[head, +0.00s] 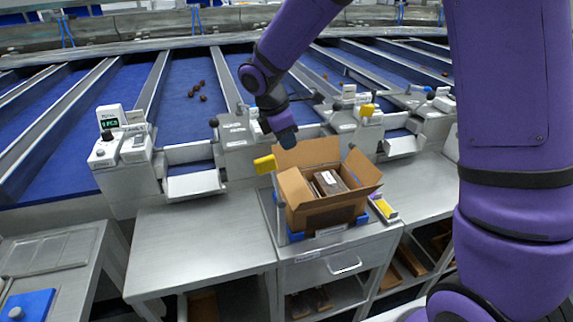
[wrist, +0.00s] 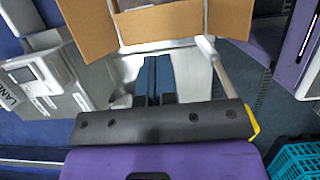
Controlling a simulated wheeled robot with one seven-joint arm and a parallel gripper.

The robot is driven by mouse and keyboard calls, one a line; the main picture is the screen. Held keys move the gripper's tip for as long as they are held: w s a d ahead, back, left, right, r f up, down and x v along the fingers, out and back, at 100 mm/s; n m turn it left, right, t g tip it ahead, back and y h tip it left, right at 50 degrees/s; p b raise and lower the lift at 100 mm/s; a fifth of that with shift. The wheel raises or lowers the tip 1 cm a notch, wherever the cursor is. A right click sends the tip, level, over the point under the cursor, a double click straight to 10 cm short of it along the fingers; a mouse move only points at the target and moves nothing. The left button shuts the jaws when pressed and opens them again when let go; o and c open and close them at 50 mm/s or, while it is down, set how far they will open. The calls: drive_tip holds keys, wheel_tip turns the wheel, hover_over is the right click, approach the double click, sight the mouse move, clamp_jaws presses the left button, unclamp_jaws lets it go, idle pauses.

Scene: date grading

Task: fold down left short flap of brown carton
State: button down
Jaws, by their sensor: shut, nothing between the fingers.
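The brown carton (head: 330,215) stands open on a metal cabinet in the head view, its flaps standing up or splayed outward. Its left flap (head: 294,188) leans outward, not folded down. A dark pack with a white label (head: 329,181) lies inside. My gripper (head: 287,137) is above the carton's back-left side, apart from the left flap. Two brown flaps spread at the top of that view; the carton's far part is cut off.
A yellow tag (head: 265,164) stands just left of the carton. A small tray with a yellow item (head: 384,208) is at its right. Weighing stations (head: 125,160) line the sloped blue lanes behind. The metal bench (head: 200,240) at left is clear. A turquoise crate (wrist: 294,160) shows in the wrist view.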

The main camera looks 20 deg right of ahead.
sight(305, 183)
drive_tip(key=x, duration=1.3)
drive_tip(key=shift+f, duration=0.2)
drive_tip(key=shift+d+f, duration=0.1)
drive_tip(key=shift+d, duration=0.05)
drive_tip(key=shift+d+f+y, duration=0.2)
drive_tip(key=shift+f+y, duration=0.1)
drive_tip(key=shift+y, duration=0.35)
drive_tip(key=shift+d+f+y, duration=0.2)
drive_tip(key=shift+f+y, duration=0.05)
drive_tip(key=shift+y, duration=0.4)
drive_tip(key=shift+d+f, duration=0.15)
drive_tip(key=shift+f, duration=0.25)
drive_tip(key=shift+r, duration=0.15)
drive_tip(key=shift+r, duration=0.75)
